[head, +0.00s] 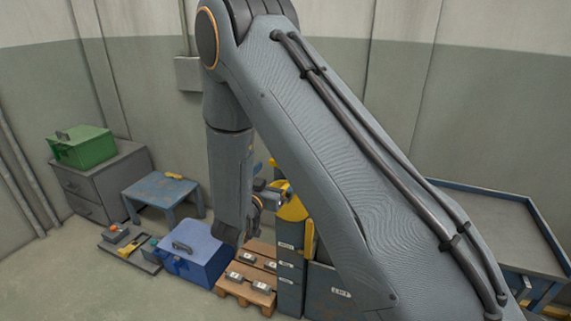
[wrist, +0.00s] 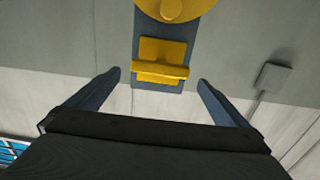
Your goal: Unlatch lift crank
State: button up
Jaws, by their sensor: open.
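The lift crank's yellow round disc (head: 293,208) is mounted on a dark blue-grey post (head: 291,282), partly hidden behind my arm in the head view. In the wrist view the disc (wrist: 172,8) is cut off by the top edge. A yellow plate with a crossbar (wrist: 161,70), which looks like the latch, sits on the post beside the disc. My gripper (wrist: 160,80) is open, its two fingers spread on either side of the crossbar in the picture. No contact shows, and the gap in depth is unclear. A yellow bar (head: 308,240) hangs beside the disc.
A pallet (head: 243,291) with several small blocks stands by the post. A blue box (head: 195,258), a blue stool (head: 163,190) and a drawer cabinet (head: 105,178) with a green box (head: 82,147) are to the left. A blue-edged bench (head: 490,225) is at right.

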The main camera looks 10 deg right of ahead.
jog(key=p+x, duration=0.1)
jog(key=x, duration=0.6)
jog(key=shift+p, duration=0.4)
jog(key=shift+c, duration=0.3)
jog(key=c, duration=0.9)
jog(key=shift+o, duration=0.2)
